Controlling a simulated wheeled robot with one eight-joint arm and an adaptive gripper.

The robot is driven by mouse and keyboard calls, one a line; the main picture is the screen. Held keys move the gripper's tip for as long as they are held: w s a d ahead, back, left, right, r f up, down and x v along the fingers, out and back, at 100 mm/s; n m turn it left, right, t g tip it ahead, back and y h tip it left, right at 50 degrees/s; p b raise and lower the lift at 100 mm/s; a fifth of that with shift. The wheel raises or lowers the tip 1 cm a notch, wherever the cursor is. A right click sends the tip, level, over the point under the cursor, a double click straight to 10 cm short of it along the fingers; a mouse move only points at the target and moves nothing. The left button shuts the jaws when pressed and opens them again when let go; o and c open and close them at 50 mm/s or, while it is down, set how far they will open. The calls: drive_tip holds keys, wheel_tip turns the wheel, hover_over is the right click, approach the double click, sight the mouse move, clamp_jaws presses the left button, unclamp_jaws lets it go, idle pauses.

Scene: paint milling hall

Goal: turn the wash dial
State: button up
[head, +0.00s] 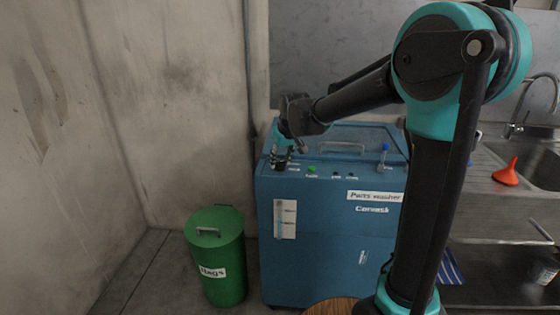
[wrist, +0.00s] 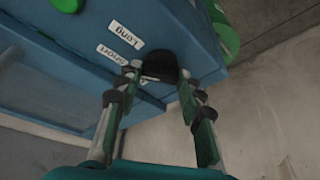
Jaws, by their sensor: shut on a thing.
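The blue parts washer (head: 330,235) stands against the wall, with its control panel along the top front edge. The wash dial (wrist: 160,65) is a black round knob on the blue panel, beside the labels "Long" (wrist: 127,34) and "Short" (wrist: 119,60). My gripper (wrist: 160,84) has one finger on each side of the dial and is shut on it. In the head view my gripper (head: 282,158) points down at the left end of the panel and hides most of the dial. The dial's pointer and exact setting cannot be made out.
A green button (head: 311,170) and small dark controls (head: 343,175) sit right of the dial. A green lidded bin (head: 215,260) labelled "Rags" stands left of the washer. A sink with an orange funnel (head: 507,172) is at right.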

drive_tip(key=n+y, duration=0.1)
drive_tip(key=n, duration=0.1)
drive_tip(key=n+g, duration=0.1)
drive_tip(key=n, duration=0.2)
drive_tip(key=shift+w+d+n+g+y, duration=0.15)
drive_tip(key=shift+n+g+y, duration=0.15)
drive_tip(key=shift+y, duration=0.1)
drive_tip(key=n+g, duration=0.1)
drive_tip(key=n, duration=0.2)
drive_tip(key=n+g, duration=0.1)
drive_tip(key=n, duration=0.2)
drive_tip(key=shift+w+y, duration=0.15)
drive_tip(key=shift+y, duration=0.15)
drive_tip(key=o, duration=1.2)
drive_tip(key=shift+c, duration=0.2)
drive_tip(key=v, duration=1.2)
drive_tip(key=shift+w, duration=0.15)
